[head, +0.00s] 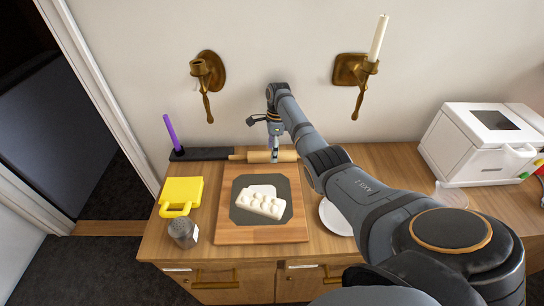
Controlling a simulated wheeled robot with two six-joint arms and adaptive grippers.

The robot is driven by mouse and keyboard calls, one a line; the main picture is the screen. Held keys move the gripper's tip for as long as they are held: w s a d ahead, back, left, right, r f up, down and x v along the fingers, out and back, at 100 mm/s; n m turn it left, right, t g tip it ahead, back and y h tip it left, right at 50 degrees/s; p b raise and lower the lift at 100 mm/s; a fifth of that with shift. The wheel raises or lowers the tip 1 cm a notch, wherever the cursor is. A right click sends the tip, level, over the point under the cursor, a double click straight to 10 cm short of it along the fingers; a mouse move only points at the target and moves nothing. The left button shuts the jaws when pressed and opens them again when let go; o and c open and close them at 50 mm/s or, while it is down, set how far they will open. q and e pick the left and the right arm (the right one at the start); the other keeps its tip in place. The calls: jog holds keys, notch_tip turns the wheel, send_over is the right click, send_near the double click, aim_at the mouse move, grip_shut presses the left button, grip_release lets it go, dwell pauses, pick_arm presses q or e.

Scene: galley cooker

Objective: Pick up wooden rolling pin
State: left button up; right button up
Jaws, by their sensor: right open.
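The wooden rolling pin (258,157) lies at the back of the counter, along the far edge of the wooden board (229,231). Its left handle and part of its roller show; its right part runs behind my arm. My right gripper (275,152) is open and points down right at the roller, with its fingers at the pin. I cannot tell whether the fingers touch it. My left gripper is not in the head view.
On the board lies a grey mat with a white knobbed block (262,204). A yellow box (182,193), a grey shaker (183,232), and a purple stick (170,132) in a dark base stand left. A white plate (333,216) and a white toy oven (480,148) are right. Wall sconces hang above.

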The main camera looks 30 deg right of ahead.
jog(key=shift+s+a+f, duration=0.1)
jog(key=shift+f, duration=0.4)
jog(key=shift+c, duration=0.3)
jog(key=c, duration=0.5)
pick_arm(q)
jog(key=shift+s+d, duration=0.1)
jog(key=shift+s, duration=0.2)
pick_arm(e)
grip_shut()
jog(key=shift+r, duration=0.15)
